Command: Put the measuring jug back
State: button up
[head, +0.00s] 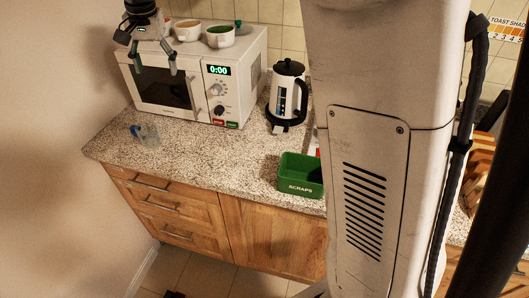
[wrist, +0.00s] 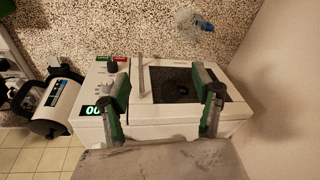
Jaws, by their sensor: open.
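The measuring jug (head: 149,136) is small and clear with a blue handle. It stands on the left part of the speckled counter, in front of the microwave. In the wrist view the jug (wrist: 187,20) is at the top, its blue part to the right. My gripper (head: 155,70) is open and empty, high in front of the microwave's upper left and apart from the jug. In the wrist view my gripper (wrist: 161,75) has its two green-and-grey fingers spread over the microwave, with nothing between them.
The white microwave (head: 204,91) reads 0:00, with its door shut. Two bowls, one cream (head: 187,35) and one with green (head: 219,42), stand on top. A white-and-black kettle (head: 289,88) and a green scraps bin (head: 301,187) are to the right. The counter's front left is clear.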

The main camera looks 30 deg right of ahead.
jog(key=s+d+r+n+t, duration=0.1)
jog(key=s+d, duration=0.2)
jog(key=s, duration=0.2)
jog(key=s+d+r, duration=0.1)
jog(key=s+d, duration=0.2)
jog(key=s, duration=0.2)
jog(key=s+d+f+n+t, duration=0.1)
jog(key=s+d+f, duration=0.1)
jog(key=s, duration=0.6)
jog(key=s+d+f+n+t, duration=0.1)
jog(key=s+d+f, duration=0.2)
jog(key=s, duration=0.5)
jog(key=s+d+f+n+t, duration=0.2)
jog(key=s+f, duration=0.3)
jog(key=s, duration=0.3)
jog(key=shift+s+d, duration=0.2)
jog(key=shift+d, duration=0.35)
notch_tip(320, 180, down, 4)
jog(key=b, duration=0.3)
jog(key=shift+r+b, duration=0.15)
jog(key=shift+b, duration=0.2)
